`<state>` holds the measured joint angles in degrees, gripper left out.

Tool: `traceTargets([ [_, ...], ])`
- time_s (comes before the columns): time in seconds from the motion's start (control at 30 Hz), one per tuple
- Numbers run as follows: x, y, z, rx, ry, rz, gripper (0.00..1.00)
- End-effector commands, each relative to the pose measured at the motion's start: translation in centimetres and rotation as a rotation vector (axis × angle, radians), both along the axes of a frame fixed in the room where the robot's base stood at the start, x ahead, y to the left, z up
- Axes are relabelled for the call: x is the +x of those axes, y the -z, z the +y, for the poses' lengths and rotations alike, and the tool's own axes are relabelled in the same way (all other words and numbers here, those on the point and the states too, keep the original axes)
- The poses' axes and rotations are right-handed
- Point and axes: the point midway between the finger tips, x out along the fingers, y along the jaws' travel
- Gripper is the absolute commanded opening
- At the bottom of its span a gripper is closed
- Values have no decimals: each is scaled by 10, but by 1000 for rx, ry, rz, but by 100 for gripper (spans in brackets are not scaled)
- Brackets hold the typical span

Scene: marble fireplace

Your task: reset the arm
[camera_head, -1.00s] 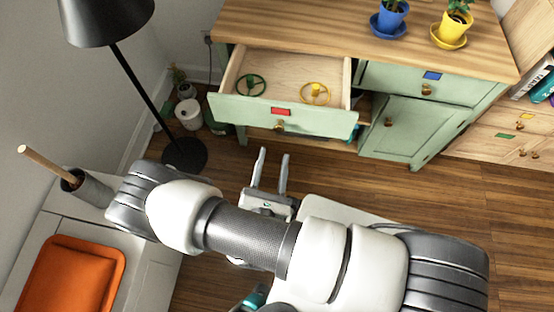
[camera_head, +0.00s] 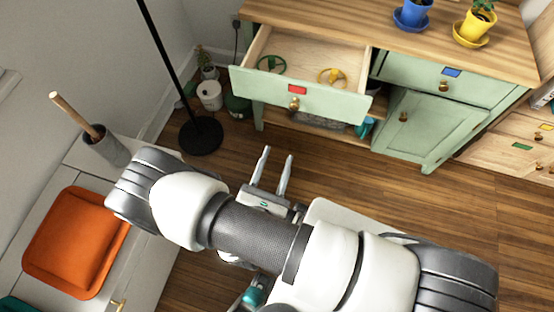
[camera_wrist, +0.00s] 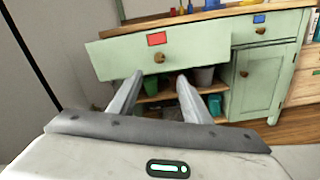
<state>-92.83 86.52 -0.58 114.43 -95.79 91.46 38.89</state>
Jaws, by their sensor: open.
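My gripper (camera_head: 274,172) is open and empty. It is above the wooden floor, in front of the green cabinet and apart from it. In the wrist view my gripper (camera_wrist: 158,95) shows its two fingers spread, pointing toward the cabinet below the open drawer. My arm lies folded across the lower middle of the head view and hides part of the floor.
The green cabinet (camera_head: 437,128) has an open drawer (camera_head: 340,103) holding a green and a yellow wheel-shaped object. A black lamp base (camera_head: 201,136) stands left of it. A white unit at lower left holds an orange cushion (camera_head: 76,243) and a grey cylinder (camera_head: 105,150). Floor between is clear.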

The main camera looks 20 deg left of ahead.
Motion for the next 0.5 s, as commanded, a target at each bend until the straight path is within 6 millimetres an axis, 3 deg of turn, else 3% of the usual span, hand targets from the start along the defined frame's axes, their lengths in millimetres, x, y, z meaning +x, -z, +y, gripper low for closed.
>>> traceTargets([
  [0.5, 6, -8, -1, 14, 32, 0, 44],
])
